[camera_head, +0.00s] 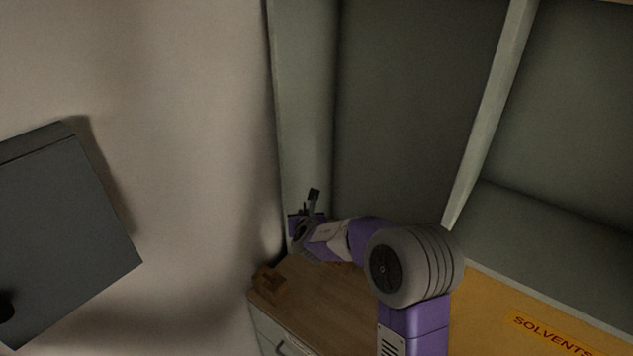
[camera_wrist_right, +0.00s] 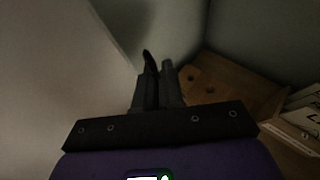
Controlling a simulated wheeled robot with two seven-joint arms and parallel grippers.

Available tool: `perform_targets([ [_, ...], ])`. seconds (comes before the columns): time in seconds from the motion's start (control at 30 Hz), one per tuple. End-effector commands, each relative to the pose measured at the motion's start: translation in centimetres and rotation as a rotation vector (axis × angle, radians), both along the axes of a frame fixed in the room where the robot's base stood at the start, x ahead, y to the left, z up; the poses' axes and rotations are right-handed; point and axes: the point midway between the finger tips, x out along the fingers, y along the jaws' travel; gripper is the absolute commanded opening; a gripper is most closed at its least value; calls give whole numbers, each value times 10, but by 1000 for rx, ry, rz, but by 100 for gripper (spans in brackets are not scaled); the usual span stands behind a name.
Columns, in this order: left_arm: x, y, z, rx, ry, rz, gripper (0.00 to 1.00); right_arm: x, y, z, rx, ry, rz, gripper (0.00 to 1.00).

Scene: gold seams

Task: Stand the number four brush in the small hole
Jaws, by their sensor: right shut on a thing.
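My right gripper (camera_head: 311,202) is raised above the wooden counter, near the corner by the pale wall. In the wrist view, its dark fingers (camera_wrist_right: 158,72) are shut on a slim dark thing, which I take to be the brush (camera_wrist_right: 148,55). Its tip shows at the fingers, but most of it is hidden and no number can be read. A brown wooden block (camera_head: 268,282) sits on the counter's left end, below the gripper. In the wrist view, a wooden surface with dark holes (camera_wrist_right: 194,74) lies beyond and right of the fingers; I cannot tell which hole is small. My left gripper is out of view.
The wooden counter (camera_head: 330,303) has a drawer front below it. Grey-green panels (camera_head: 420,90) rise behind it, and a pale wall (camera_head: 190,120) stands at left. A yellow panel labelled SOLVENTS (camera_head: 495,310) is at right. White marked items (camera_wrist_right: 298,125) show at the wrist view's right edge.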

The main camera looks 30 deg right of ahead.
Motion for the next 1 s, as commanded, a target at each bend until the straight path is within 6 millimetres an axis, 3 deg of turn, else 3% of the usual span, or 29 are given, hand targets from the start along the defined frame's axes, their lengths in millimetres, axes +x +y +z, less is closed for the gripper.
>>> perform_targets([
  [0.33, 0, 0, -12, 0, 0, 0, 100, 44, -54, -4, 4, 61, 208, 0],
  [0.63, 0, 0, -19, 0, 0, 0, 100, 62, -93, 11, -5, 64, 434, 0],
  [0.83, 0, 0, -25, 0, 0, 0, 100, 64, -102, 27, -21, 75, 593, 0],
  [1.0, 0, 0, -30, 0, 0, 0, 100, 62, -93, 40, -29, 93, 720, 0],
])
